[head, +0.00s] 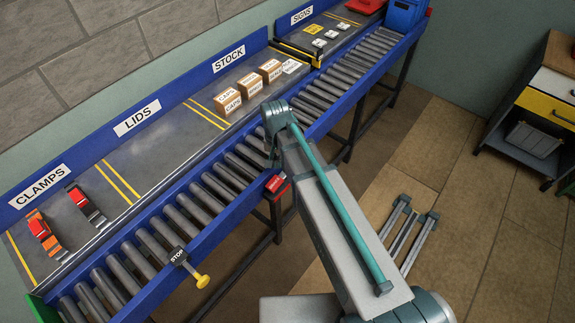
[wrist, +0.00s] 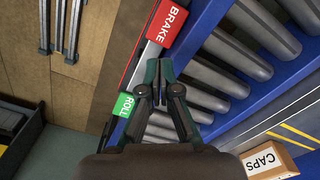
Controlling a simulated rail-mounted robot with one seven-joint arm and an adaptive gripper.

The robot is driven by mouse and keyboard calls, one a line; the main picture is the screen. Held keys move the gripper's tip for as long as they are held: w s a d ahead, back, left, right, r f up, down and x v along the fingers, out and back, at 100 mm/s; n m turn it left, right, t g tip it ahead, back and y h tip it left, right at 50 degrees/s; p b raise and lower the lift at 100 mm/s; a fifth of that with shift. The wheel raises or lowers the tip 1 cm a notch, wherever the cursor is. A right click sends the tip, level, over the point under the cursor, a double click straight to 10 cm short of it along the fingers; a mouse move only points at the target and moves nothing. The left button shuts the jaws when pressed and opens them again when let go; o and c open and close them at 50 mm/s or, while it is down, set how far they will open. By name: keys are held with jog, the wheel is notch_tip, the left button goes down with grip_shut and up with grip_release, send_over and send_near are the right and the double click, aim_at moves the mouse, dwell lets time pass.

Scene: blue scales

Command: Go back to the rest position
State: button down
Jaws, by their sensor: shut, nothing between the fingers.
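My gripper (wrist: 156,85) shows in the wrist view with its two dark fingers drawn together at the tips and nothing between them. It is over the near side of the roller conveyor (wrist: 222,97), between a red BRAKE label (wrist: 175,20) and a green ROLL label (wrist: 123,106). Whether the fingertips touch anything there is unclear. In the head view my arm reaches over the conveyor's blue front rail (head: 208,238), and the fingers are mostly hidden by the arm.
A STOP plate with a yellow knob (head: 202,281) juts from the front rail. A drawer cabinet (head: 540,100) stands right. Floor between is mostly open.

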dwell(0.4)
jog(key=s+d+f+n+g, duration=0.1)
jog(key=s+d+f, duration=0.2)
jog(key=s+f, duration=0.3)
jog(key=s+d+f+n+g+b, duration=0.1)
jog(key=s+d+f+n, duration=0.1)
jog(key=s+d+f, duration=0.35)
jog(key=s+d+f+n+g, duration=0.15)
jog(key=s+f, duration=0.25)
jog(key=f, duration=0.4)
jog(key=s+d+f+g, duration=0.1)
jog(key=s+d+f, duration=0.1)
jog(key=s, duration=0.5)
jog(key=s+d+f+m+g+b, duration=0.1)
jog(key=s+d+f, duration=0.1)
jog(key=s+f, duration=0.3)
jog(key=s+d+f+m+g, duration=0.1)
jog(key=s+d+f, duration=0.2)
jog(key=s, duration=0.7)
jog(key=shift+s+f, duration=0.25)
jog(key=shift+f, duration=0.45)
